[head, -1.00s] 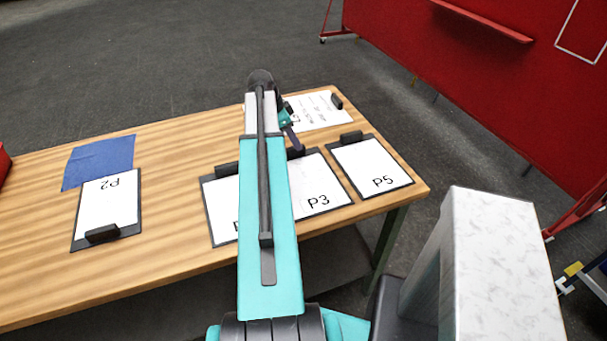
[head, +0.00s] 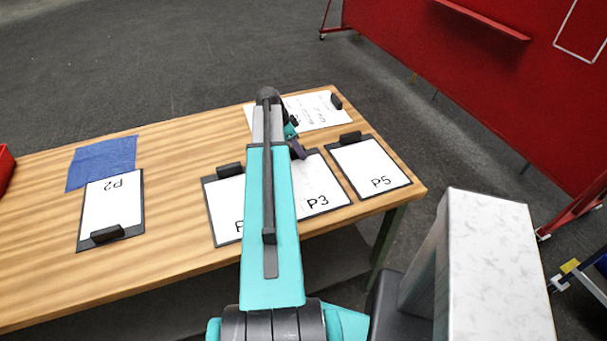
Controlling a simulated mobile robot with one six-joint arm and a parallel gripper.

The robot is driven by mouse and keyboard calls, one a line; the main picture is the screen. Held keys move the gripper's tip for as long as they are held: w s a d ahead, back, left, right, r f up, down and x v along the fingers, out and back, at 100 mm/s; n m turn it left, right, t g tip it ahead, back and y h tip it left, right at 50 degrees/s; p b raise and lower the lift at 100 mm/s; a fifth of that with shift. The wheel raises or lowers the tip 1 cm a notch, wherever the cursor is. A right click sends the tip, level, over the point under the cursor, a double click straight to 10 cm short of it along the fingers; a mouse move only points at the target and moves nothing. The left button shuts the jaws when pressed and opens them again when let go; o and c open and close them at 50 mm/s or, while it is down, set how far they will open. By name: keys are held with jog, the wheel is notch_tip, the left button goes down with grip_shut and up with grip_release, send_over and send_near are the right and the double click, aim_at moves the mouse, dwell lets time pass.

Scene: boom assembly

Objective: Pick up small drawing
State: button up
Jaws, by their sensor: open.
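Several clipboards with white drawing sheets lie flat on the wooden table. They are P5 (head: 374,168) at the right, P3 (head: 321,187) beside it, one partly hidden by my arm (head: 224,209), and P2 (head: 112,205) at the left. A wider sheet (head: 318,109) with a dark clip lies at the back right. I cannot tell which one is the small drawing. My gripper (head: 298,151) is open, mostly hidden behind my arm, near the top edge of P3. I cannot tell its height above the table.
A blue cloth or sheet (head: 101,162) lies behind P2. A red bin edge (head: 5,165) shows at the far left. A red panel with a shelf (head: 485,75) stands beyond the table at the right. Bare tabletop (head: 180,165) lies between P2 and the middle clipboards.

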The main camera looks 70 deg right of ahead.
jog(key=shift+c, duration=0.5)
grip_shut()
jog(key=shift+r, duration=0.2)
jog(key=shift+r+b, duration=1)
jog(key=shift+r, duration=0.3)
jog(key=shift+a+r, duration=0.2)
jog(key=shift+r, duration=0.05)
jog(key=s+a+b, duration=0.1)
jog(key=s+a, duration=0.2)
jog(key=a, duration=0.1)
jog(key=s+a+r+b, duration=0.1)
jog(key=s+a+b, duration=0.1)
jog(key=s+a, duration=0.1)
jog(key=s+a+b, duration=0.2)
jog(key=s+a, duration=0.2)
jog(key=a, duration=0.1)
jog(key=shift+a+r, duration=0.1)
jog(key=shift+r, duration=0.15)
jog(key=shift+w, duration=0.1)
